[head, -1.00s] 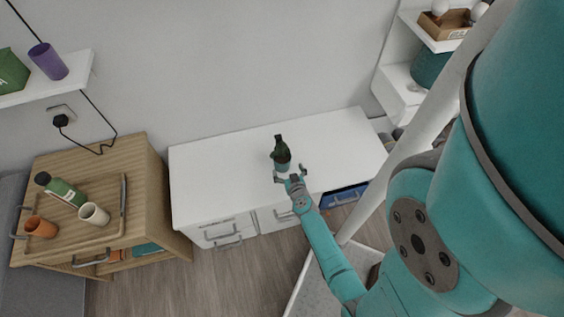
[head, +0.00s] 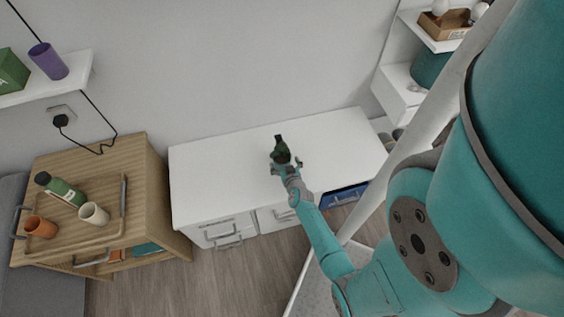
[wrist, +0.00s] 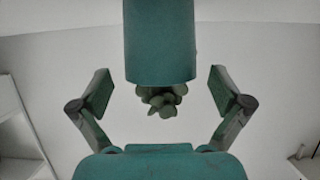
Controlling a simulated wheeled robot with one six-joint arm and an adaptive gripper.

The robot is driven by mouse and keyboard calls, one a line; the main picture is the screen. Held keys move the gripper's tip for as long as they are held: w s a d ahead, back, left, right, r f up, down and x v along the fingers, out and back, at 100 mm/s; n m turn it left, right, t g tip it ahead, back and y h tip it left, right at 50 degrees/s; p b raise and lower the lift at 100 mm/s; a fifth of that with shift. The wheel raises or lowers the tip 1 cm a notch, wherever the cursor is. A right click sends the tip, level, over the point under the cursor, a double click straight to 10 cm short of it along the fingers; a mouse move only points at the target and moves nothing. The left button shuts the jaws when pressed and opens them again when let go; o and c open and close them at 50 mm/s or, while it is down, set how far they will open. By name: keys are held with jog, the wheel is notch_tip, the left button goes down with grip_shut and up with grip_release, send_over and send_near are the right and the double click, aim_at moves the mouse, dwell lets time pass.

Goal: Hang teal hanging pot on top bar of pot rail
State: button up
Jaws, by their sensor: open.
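The teal hanging pot (wrist: 160,42) fills the upper middle of the wrist view, with green leaves (wrist: 162,100) showing at its lower end there. In the head view the pot (head: 282,158) is on or just above the white desk top, with a dark green upper part (head: 279,143). My gripper (head: 286,166) is at the pot's near side, partly covering it. In the wrist view my gripper (wrist: 162,84) is open, one finger on each side of the pot, with gaps between fingers and pot. I cannot make out a pot rail in either view.
The white desk (head: 220,165) is otherwise bare on top. A wooden cabinet (head: 150,185) with a tray, a green bottle (head: 62,190) and cups stands at left. A wall shelf (head: 80,80) is upper left. White shelves (head: 400,95) stand at right.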

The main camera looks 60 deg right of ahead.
aim_at(282, 157)
jog(key=shift+x, duration=1.9)
jog(key=c, duration=1.6)
